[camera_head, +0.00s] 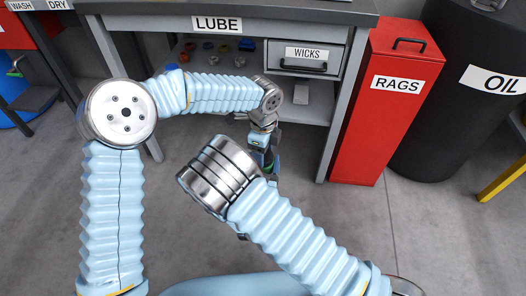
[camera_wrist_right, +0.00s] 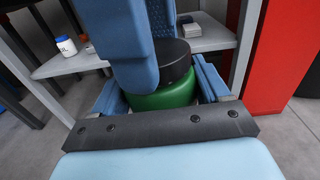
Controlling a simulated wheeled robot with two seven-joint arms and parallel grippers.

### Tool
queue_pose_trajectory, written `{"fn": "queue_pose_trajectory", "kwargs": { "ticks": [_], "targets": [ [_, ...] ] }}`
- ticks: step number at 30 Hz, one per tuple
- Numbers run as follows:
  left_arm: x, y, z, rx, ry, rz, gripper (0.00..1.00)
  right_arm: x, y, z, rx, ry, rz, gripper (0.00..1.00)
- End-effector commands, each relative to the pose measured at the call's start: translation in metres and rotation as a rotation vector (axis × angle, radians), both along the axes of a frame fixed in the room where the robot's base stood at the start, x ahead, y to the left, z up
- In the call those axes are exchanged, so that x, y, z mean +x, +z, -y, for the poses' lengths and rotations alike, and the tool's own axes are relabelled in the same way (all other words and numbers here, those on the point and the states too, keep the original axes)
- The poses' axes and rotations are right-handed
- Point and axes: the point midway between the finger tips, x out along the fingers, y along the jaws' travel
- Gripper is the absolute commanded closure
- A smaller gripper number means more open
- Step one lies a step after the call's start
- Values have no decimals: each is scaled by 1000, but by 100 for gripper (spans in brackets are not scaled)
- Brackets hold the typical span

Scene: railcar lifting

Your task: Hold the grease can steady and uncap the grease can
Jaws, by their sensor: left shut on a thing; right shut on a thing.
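The grease can (camera_wrist_right: 165,98) is green with a wide black cap (camera_wrist_right: 176,66) on top, seen in the right wrist view. My right gripper (camera_wrist_right: 162,88) is shut on the green body, one blue finger on each side. My left gripper (camera_wrist_right: 143,45) reaches in from above, and its blue fingers are shut on the cap, hiding its left part. The cap sits against the body, with no gap visible. In the head view, my left gripper (camera_head: 262,143) points down in front of the bench; my right forearm covers much of the can and right gripper there.
The LUBE bench (camera_head: 285,14) has a WICKS drawer (camera_head: 304,55) and a lower shelf with small items. A red RAGS bin (camera_head: 392,110) and a black OIL drum (camera_head: 455,95) stand to the right. Open floor lies in front.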

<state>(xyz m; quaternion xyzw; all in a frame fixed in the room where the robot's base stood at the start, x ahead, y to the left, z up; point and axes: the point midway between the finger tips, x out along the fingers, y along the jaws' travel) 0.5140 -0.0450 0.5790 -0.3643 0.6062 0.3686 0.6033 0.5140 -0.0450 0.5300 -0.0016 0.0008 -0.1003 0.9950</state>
Motion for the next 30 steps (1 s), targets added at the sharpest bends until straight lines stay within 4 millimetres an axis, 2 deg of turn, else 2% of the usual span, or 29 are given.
{"fn": "queue_pose_trajectory", "kwargs": {
  "ticks": [3,9,12,15,19,30],
  "targets": [
    [0,1,1,4,396,4,77,0,0,0,0,-1,1,100],
    [0,2,1,8,1083,5,77,0,0,0,0,-1,1,100],
    [0,2,1,9,1402,5,77,0,0,0,0,-1,1,100],
    [0,2,1,11,1648,4,77,0,0,0,0,-1,1,100],
    [1,2,0,11,1825,4,77,0,0,0,0,-1,1,100],
    [1,2,0,10,1826,2,77,0,1,0,0,0,1,100]
  ]
}}
